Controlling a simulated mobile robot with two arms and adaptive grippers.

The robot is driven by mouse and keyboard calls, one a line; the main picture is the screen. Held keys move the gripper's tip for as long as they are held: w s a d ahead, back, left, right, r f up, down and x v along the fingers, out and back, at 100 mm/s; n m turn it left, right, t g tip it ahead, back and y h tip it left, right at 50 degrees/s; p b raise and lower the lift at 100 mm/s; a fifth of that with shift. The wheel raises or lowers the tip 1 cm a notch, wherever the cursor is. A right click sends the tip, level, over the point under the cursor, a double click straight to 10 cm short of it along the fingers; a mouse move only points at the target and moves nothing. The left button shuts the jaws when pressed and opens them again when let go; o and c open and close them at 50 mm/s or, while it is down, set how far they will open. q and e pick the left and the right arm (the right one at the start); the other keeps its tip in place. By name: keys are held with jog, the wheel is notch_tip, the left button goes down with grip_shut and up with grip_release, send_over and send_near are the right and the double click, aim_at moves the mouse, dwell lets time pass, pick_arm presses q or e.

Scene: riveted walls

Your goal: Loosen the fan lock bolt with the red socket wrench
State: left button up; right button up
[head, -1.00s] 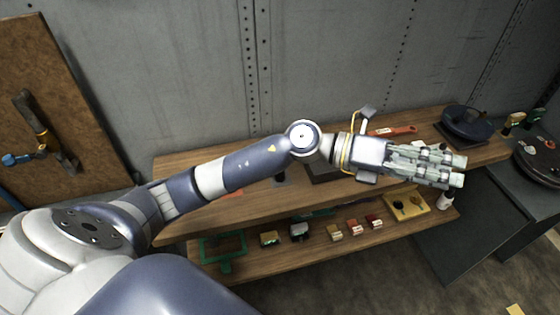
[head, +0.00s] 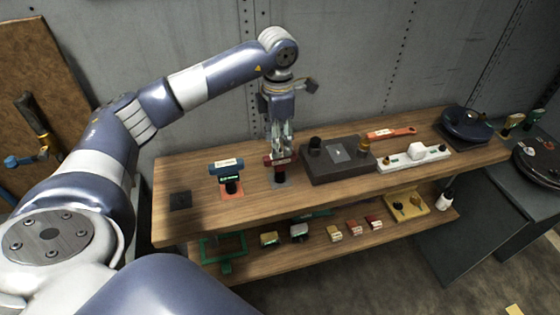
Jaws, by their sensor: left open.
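A red-topped tool (head: 271,161), which looks like the red socket wrench, stands on a dark pad on the wooden bench, left of a dark grey box. My left gripper (head: 281,157) points straight down over it, with its open fingers around or just beside the red top. The fingers partly hide it, and I cannot tell whether they touch it. I cannot make out the fan lock bolt for sure. A dark blue round unit (head: 467,124), possibly the fan, sits at the bench's right end. My right gripper is not in view.
A blue-topped tool (head: 226,166) stands on an orange pad to the left. The dark grey box (head: 340,172) with knobs is close right of the gripper. A white strip (head: 405,161) and an orange-red handle (head: 392,132) lie farther right. A lower shelf (head: 300,255) holds small blocks.

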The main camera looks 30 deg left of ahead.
aim_at(280, 161)
pick_arm(q)
notch_tip(280, 161, down, 3)
jog(key=shift+r+p, duration=0.15)
jog(key=shift+p, duration=0.15)
jog(key=shift+d+f, duration=0.1)
jog(key=shift+f, duration=0.15)
jog(key=f+p, duration=0.1)
jog(key=f, duration=0.1)
jog(key=f+p, duration=0.1)
jog(key=f, duration=0.1)
jog(key=shift+s+d+p, duration=0.1)
jog(key=shift+d+p, duration=0.1)
jog(key=shift+p, duration=0.15)
jog(key=shift+f, duration=0.35)
grip_shut()
